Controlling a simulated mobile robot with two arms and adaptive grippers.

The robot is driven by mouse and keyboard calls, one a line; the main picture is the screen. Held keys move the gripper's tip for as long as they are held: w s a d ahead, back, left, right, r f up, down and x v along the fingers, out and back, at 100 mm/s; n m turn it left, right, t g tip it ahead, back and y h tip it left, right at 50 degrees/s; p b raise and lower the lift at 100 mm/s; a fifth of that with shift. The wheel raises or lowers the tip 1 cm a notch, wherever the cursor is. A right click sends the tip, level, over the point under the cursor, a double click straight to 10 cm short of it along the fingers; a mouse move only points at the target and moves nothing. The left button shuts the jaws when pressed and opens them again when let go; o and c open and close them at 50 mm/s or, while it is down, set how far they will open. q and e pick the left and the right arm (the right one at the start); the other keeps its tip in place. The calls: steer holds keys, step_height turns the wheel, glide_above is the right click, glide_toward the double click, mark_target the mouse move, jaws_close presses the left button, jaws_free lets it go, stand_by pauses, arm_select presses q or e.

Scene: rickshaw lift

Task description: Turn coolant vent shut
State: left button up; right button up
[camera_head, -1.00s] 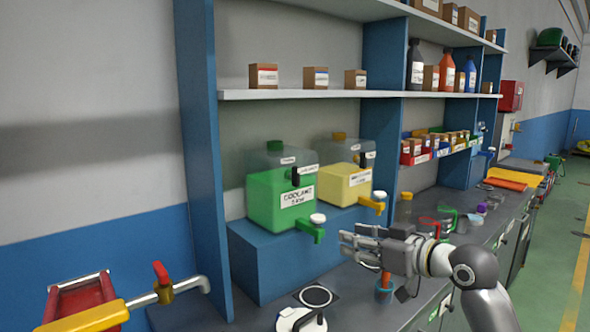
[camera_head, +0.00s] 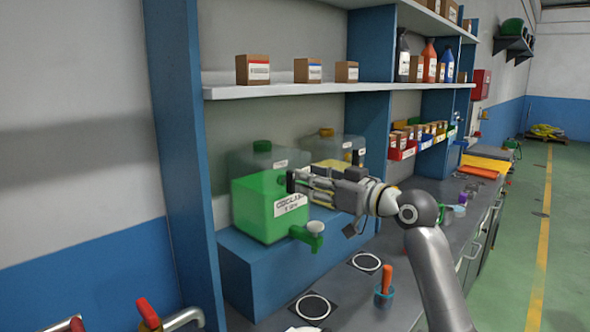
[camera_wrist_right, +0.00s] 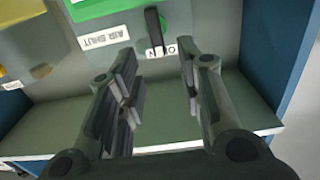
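The green coolant tank (camera_head: 258,208) stands on a blue step, with its label on the front and a green tap (camera_head: 310,235) at its lower right. The vent is a small black lever (camera_wrist_right: 154,28), seen in the right wrist view beside a white label reading "AIR SHUT" (camera_wrist_right: 103,38). My right gripper (camera_head: 304,180) is at the tank's right side. In the right wrist view its two fingers (camera_wrist_right: 157,72) are apart with nothing between them, and the lever lies just beyond the tips. I cannot tell whether they touch it. My left gripper is out of view.
A shelf (camera_head: 300,89) with boxes runs above. Below, the bench top holds round pads (camera_head: 313,306) and an orange-handled tool in a blue cup (camera_head: 384,297). A blue post (camera_head: 182,150) stands left.

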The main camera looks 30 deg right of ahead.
mark_target(289, 182)
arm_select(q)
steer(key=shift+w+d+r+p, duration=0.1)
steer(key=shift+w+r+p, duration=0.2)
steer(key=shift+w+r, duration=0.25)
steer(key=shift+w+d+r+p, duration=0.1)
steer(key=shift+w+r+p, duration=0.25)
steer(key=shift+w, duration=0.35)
arm_select(e)
steer(key=x, duration=0.5)
steer(key=shift+w+f, duration=0.1)
steer(key=shift+w, duration=0.1)
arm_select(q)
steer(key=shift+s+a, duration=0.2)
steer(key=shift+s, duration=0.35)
arm_select(e)
jaws_close()
